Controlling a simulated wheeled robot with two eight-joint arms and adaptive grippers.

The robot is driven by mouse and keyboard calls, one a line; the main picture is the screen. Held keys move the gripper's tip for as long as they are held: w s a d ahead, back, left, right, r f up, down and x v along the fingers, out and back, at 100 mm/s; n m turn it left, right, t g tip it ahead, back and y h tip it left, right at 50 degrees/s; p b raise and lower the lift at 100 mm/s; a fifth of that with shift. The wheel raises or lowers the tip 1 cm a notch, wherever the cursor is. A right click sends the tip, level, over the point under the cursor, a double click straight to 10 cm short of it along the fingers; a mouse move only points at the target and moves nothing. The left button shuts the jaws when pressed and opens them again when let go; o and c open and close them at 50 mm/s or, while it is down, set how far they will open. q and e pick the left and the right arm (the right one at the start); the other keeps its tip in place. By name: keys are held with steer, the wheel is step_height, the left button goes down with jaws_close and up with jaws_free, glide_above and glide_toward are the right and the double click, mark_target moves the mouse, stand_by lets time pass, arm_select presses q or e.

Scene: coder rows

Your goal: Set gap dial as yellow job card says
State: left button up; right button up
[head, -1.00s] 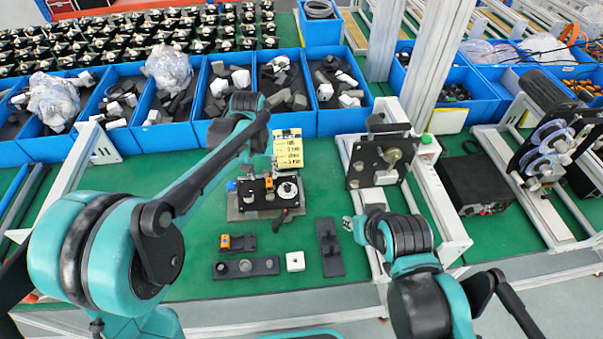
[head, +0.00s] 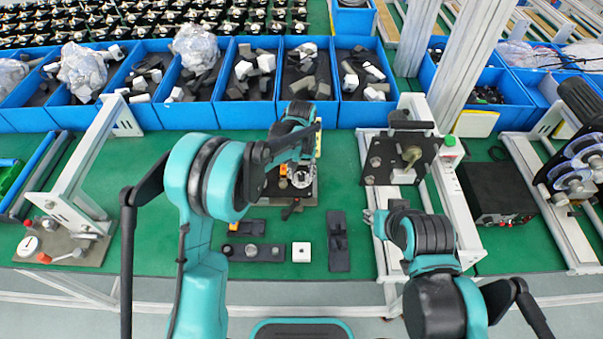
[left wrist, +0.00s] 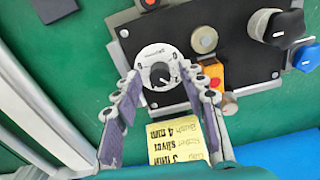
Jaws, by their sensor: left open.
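The gap dial (left wrist: 149,56) has a white marked face and a black round knob (left wrist: 160,75) with a white pointer line. It sits on a black panel (left wrist: 232,75); in the head view the dial (head: 303,180) is partly covered. My left gripper (left wrist: 160,83) is open, its two fingers on either side of the knob in the picture; contact cannot be told. The yellow job card (left wrist: 178,148) appears upside down between the fingers; "4 mm", "silver" and "3 mm" show, but parts are hidden. My right gripper (head: 373,217) is beside the frame at right, its fingers too small to judge.
On the green bench lie a dark bar (head: 252,252), a white block (head: 301,252) and a dark plate (head: 338,242). Blue bins (head: 190,115) line the back.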

arm_select(q)
jaws_close()
steer(key=shift+m, duration=0.3)
steer(key=m, duration=0.3)
steer(key=shift+m+b, duration=0.3)
steer(key=shift+m, duration=1.8)
